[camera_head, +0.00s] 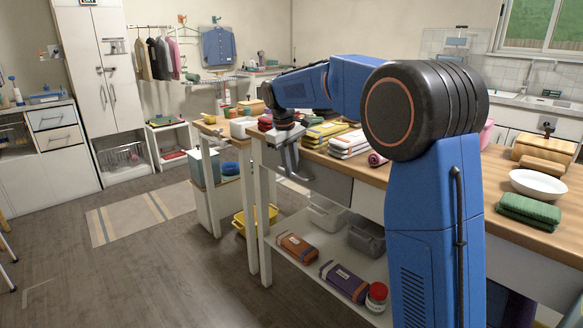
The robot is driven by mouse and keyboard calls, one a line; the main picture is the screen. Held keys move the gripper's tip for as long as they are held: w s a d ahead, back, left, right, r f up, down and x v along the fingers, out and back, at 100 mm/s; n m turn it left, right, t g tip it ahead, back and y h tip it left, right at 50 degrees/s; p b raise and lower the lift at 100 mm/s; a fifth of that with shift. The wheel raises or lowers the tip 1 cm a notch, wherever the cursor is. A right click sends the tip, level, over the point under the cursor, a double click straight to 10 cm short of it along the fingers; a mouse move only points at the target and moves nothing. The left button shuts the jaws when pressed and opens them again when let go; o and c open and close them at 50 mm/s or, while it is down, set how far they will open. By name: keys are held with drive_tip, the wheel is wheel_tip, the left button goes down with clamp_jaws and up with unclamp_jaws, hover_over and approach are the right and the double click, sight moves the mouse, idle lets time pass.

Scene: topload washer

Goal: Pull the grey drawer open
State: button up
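The grey drawer (327,184) sits under the wooden top of the long table, near its left end. Its front looks flush with the table frame, beside a white front (370,201) to the right. My blue arm reaches over the table from the right. My gripper (293,168) hangs downward at the table's left end, in front of or beside the left part of the grey drawer. Whether it touches the drawer or a handle cannot be told. Its fingers are small and seen at an angle, so their gap is unclear. Any handle on the drawer is hidden or too small to see.
Folded towels (350,144) lie on the tabletop behind my gripper. The lower shelf (312,252) holds packets, grey bins and a red-lidded jar. A yellow basket (256,219) stands on the floor by the table's left end. The floor (150,265) to the left is open.

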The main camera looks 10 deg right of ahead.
drive_tip(key=shift+c, duration=0.7)
clamp_jaws()
drive_tip(key=shift+a, duration=0.1)
drive_tip(key=s+a, duration=0.7)
drive_tip(key=a, duration=0.6)
drive_tip(key=s+a, duration=0.8)
drive_tip(key=a, duration=0.5)
drive_tip(key=shift+o, duration=0.7)
unclamp_jaws()
wheel_tip(320, 180, up, 17)
drive_tip(key=s+a, duration=0.1)
drive_tip(key=a, duration=0.1)
drive_tip(key=shift+s+a, duration=0.35)
drive_tip(key=shift+s, duration=0.05)
